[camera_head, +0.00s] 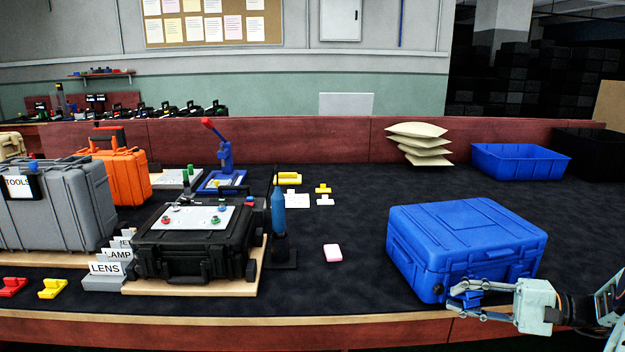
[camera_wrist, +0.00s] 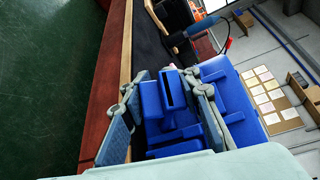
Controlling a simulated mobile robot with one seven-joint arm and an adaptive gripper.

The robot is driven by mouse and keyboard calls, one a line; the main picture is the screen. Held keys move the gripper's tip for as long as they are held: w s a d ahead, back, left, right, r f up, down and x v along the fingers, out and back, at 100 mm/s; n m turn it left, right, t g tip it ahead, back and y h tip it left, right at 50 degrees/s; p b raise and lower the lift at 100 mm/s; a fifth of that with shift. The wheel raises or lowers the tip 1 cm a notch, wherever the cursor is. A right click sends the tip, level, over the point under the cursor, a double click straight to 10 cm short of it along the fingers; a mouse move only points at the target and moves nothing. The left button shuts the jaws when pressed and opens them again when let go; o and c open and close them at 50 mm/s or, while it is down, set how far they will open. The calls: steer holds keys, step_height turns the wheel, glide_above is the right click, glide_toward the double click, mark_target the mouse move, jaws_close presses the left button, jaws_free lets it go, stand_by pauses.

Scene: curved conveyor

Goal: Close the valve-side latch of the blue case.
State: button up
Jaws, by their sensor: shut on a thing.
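The blue case (camera_head: 465,235) lies closed-lidded on the dark conveyor surface near its front edge, at the right in the head view. It also shows in the wrist view (camera_wrist: 238,100). My gripper (camera_head: 462,294) is at the case's front face, toward its left corner. In the wrist view my gripper's fingers (camera_wrist: 163,85) stand on both sides of a blue latch (camera_wrist: 176,95), and they are shut on it. The fingers partly hide the latch in the head view.
Pale bags (camera_head: 418,145) and a blue bin (camera_head: 520,162) stand behind. The dark surface around the blue case is clear.

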steer(key=shift+w+d+n+g+y, duration=0.1)
steer(key=shift+d+n+g+y, duration=0.05)
steer(key=shift+n+g+y, duration=0.15)
steer(key=shift+s+a+r, duration=0.1)
steer(key=shift+s+a, duration=0.1)
steer(key=shift+a, duration=0.45)
steer(key=shift+s+a, duration=0.2)
steer(key=shift+a, duration=0.4)
steer(key=o, duration=2)
steer(key=shift+o, duration=0.2)
steer(key=s+r+p, duration=0.1)
steer(key=s+p, duration=0.1)
steer(key=s, duration=0.4)
steer(key=shift+d+r, duration=0.3)
steer(key=shift+d, duration=0.1)
